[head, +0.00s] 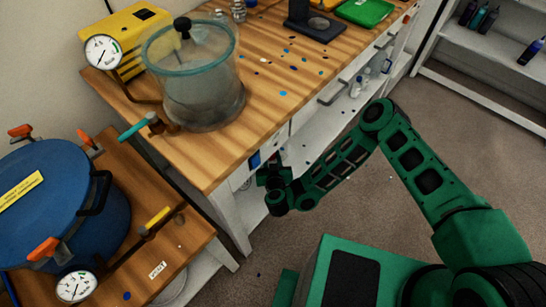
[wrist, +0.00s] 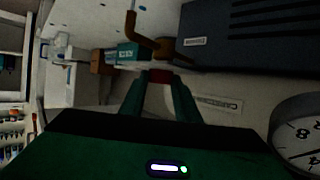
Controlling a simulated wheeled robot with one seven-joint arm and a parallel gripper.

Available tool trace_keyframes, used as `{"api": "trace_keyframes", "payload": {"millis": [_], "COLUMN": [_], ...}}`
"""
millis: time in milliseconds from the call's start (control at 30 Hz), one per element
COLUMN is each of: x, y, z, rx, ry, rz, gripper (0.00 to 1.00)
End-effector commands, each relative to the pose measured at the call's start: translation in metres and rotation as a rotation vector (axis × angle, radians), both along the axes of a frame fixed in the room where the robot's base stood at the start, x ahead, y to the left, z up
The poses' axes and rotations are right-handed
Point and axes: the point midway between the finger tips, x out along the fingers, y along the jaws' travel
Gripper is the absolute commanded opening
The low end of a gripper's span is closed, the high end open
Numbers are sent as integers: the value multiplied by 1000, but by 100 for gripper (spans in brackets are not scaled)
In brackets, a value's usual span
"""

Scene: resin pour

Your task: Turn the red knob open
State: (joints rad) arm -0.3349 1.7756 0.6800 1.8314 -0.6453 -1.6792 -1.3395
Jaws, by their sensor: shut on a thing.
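The red knob (wrist: 161,75) shows as a small dark red patch between my fingertips in the wrist view. My gripper (wrist: 157,84) is shut on it, with a green finger on either side. Most of the knob is hidden by the fingers, and its turned angle cannot be read. In the head view my gripper (head: 268,176) is low in front of the wooden bench's front side, and the knob cannot be made out there.
A brown bent pipe (wrist: 133,35) and a dark ribbed box (wrist: 250,35) are close beyond the fingers. A round gauge (wrist: 300,135) is near at right. The wooden bench (head: 215,155) stands above my gripper. Bare floor (head: 330,205) is open to the right.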

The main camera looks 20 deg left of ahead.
Motion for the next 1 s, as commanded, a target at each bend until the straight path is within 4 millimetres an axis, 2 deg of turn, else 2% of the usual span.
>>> {"api": "trace_keyframes", "payload": {"millis": [500, 533, 600, 1000], "x": [1, 1, 1, -5], "y": [0, 0, 0, -1], "z": [1, 1, 1, 2], "rx": [2, 1, 0, -1], "ry": [-2, -1, -1, 1], "rz": [-24, -24, -24, -20], "gripper": [7, 31, 47, 47]}}
